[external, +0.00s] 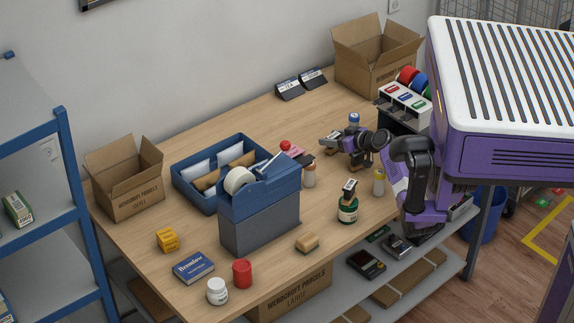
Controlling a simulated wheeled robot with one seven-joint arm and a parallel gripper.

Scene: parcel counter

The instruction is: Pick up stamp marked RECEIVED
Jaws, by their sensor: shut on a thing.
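My gripper (333,141) reaches in from the right over the back right of the wooden table. It is shut on a small dark object at its tips, too small and dark to identify. A blue-topped item (354,118), possibly a stamp, shows right beside the gripper, partly hidden by it. A red-knobbed item (285,146), possibly another stamp, shows behind the blue-grey tape dispenser (259,205), its lower part hidden. No RECEIVED marking can be read on any item.
A blue tray (181,188) holds envelopes. Open cartons stand at the left (125,190) and back (370,72). The front right table is fairly clear.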

